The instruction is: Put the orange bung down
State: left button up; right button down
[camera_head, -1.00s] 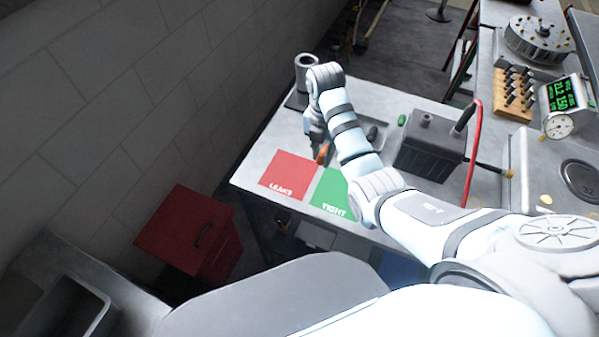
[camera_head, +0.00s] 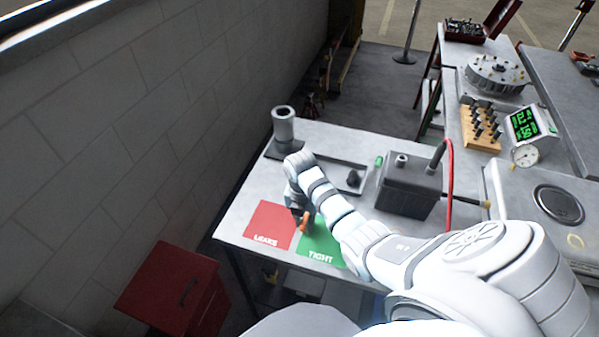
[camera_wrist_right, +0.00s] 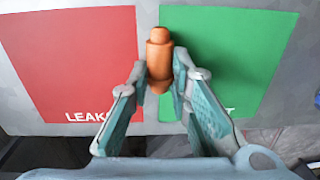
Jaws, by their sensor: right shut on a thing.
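The orange bung (camera_head: 304,221) is held between the fingertips of my right gripper (camera_head: 298,214). In the right wrist view the bung (camera_wrist_right: 159,55) points away between the two fingers of the right gripper (camera_wrist_right: 159,82). There it lines up with the white gap and the left edge of the green TIGHT square (camera_wrist_right: 235,50). The red LEAKS square (camera_wrist_right: 70,60) lies to its left. In the head view the red square (camera_head: 268,224) and green square (camera_head: 318,245) lie side by side on the bench. I cannot tell whether the bung touches the surface. My left gripper is out of view.
Behind the gripper are a grey tray (camera_head: 346,178) with a dark bung (camera_head: 354,178), a metal cylinder (camera_head: 283,125) and a small green piece (camera_head: 379,161). A dark box (camera_head: 408,185) with a red hose stands right. A red cabinet (camera_head: 170,285) is lower left.

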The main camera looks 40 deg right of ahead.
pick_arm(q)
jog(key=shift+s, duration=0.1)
pick_arm(e)
jog(key=shift+f, duration=0.2)
jog(key=shift+f, duration=0.15)
jog(key=c, duration=1.5)
grip_release()
